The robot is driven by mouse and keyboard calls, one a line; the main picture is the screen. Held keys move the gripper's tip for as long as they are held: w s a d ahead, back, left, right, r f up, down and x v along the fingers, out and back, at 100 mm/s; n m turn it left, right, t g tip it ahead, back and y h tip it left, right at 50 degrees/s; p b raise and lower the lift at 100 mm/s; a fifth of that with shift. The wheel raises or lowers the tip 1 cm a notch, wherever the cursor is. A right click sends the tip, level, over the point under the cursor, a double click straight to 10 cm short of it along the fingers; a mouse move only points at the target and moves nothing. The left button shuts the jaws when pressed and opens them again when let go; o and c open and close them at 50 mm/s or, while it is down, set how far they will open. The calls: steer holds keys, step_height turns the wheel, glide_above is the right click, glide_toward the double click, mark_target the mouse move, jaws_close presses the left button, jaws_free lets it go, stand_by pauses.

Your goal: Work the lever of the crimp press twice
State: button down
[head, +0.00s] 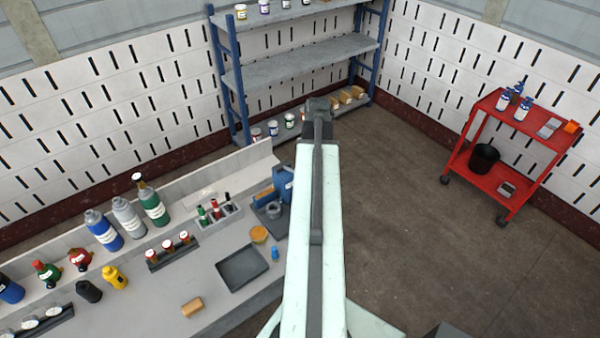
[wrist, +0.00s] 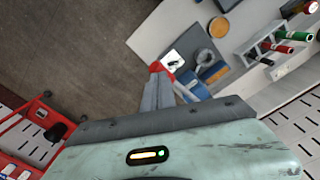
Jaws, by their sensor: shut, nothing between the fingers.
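The blue crimp press (head: 283,182) stands at the right end of the bench, partly hidden behind my arm in the head view. In the wrist view the blue press (wrist: 213,73) lies right of my fingers, with a grey round part beside it. The tip overlaps the bench edge in the picture, left of the press; contact cannot be told. In the head view my gripper (head: 319,104) is at the far end of my raised arm.
The bench (head: 213,243) holds a dark tray (head: 243,268), a yellow disc (head: 259,234), a rack (head: 216,215) with green and dark items, and several bottles. A blue shelf (head: 300,62) stands behind. A red cart (head: 507,150) stands right. The floor between is clear.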

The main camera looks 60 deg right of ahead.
step_height(320, 180, down, 11)
steer(key=b, duration=1.1)
step_height(320, 180, up, 11)
steer(key=p, duration=1.1)
steer(key=shift+r, duration=0.2)
steer(key=shift+w+f, duration=0.1)
steer(key=shift+f, duration=0.1)
steer(key=shift+f, duration=0.1)
step_height(320, 180, down, 11)
steer(key=b, duration=1.1)
step_height(320, 180, up, 12)
steer(key=p, duration=1.1)
steer(key=shift+f, duration=0.2)
steer(key=shift+d+f, duration=0.1)
steer(key=shift+f, duration=0.1)
